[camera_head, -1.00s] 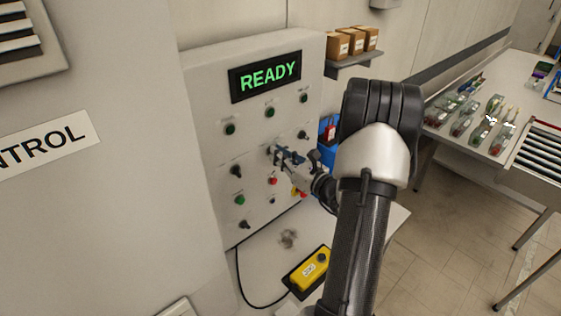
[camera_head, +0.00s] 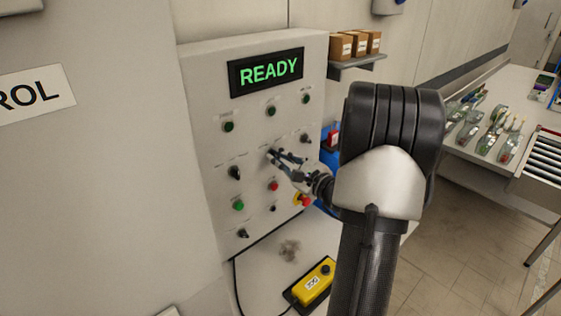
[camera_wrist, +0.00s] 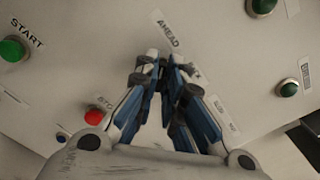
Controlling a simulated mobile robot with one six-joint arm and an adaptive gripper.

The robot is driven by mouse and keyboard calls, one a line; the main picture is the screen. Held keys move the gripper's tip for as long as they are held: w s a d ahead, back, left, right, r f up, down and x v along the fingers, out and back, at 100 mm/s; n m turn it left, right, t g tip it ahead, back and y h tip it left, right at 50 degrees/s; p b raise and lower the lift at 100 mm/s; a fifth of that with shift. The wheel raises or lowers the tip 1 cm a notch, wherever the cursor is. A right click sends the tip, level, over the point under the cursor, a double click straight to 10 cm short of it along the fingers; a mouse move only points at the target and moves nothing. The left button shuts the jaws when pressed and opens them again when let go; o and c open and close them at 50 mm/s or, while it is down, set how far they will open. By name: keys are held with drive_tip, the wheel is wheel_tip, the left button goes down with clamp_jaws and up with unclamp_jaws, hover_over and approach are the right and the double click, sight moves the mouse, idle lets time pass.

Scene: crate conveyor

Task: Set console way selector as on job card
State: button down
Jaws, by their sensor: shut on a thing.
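The console (camera_head: 212,95) is a pale upright panel with a green READY display (camera_head: 265,73), several knobs, buttons and lamps. My gripper (camera_head: 272,156) is at the middle of the panel, shut on a dark selector knob (camera_wrist: 163,68) that its fingers mostly hide. In the wrist view, my gripper (camera_wrist: 162,62) has its blue and grey fingertips against the panel, just below a label reading AHEAD (camera_wrist: 168,29). Other label text beside the fingers is partly covered. I cannot read which way the knob points. No job card can be made out in these views.
A green START button (camera_wrist: 13,49) and a red button (camera_wrist: 92,116) are near my fingers. A red emergency knob (camera_head: 304,200) is close to my wrist. A yellow pendant (camera_head: 312,284) lies on the ledge below. A table with several bagged items (camera_head: 490,135) stands at right.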

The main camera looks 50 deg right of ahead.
drive_tip(key=shift+n, duration=0.6)
drive_tip(key=c, duration=1.7)
unclamp_jaws()
drive_tip(key=s+a, duration=0.1)
drive_tip(key=s, duration=1.1)
drive_tip(key=shift+a, duration=0.2)
